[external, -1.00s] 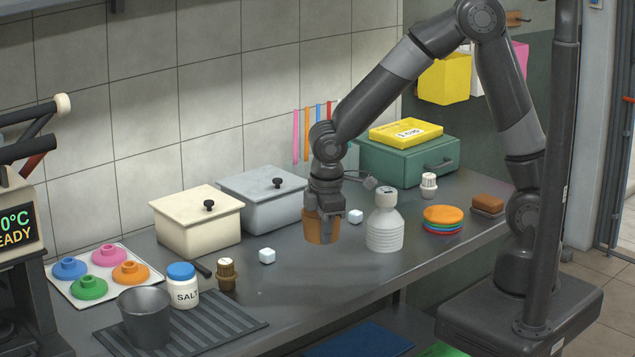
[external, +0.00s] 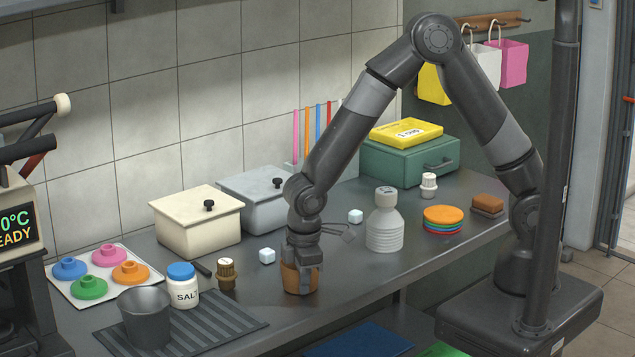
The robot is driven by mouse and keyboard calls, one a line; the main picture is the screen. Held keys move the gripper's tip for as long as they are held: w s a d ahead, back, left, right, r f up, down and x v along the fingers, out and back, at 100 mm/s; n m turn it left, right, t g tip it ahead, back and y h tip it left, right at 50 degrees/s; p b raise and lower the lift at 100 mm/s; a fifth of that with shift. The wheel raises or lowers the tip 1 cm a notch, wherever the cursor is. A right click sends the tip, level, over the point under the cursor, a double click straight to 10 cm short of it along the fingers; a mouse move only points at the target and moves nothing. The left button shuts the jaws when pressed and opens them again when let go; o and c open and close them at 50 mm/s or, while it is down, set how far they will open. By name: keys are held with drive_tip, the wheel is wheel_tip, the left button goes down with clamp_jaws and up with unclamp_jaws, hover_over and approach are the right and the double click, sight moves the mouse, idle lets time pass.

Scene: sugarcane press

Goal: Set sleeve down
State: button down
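The sleeve is a brown, cup-shaped band (external: 289,279) in the external view, upright at the front middle of the grey counter (external: 352,290). My gripper (external: 303,275) points straight down and its fingers are on the sleeve, shut on it. The fingers hide part of the sleeve. Its lower edge is at or very close to the counter top; I cannot tell for sure whether it touches.
The counter in front of the bottle is clear.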

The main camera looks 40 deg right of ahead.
drive_tip(key=shift+f, duration=0.15)
drive_tip(key=c, duration=1.7)
unclamp_jaws()
drive_tip(key=r, duration=0.8)
drive_tip(key=s+r, duration=0.1)
drive_tip(key=r, duration=0.3)
drive_tip(key=shift+a+r, duration=0.15)
drive_tip(key=shift+a, duration=0.1)
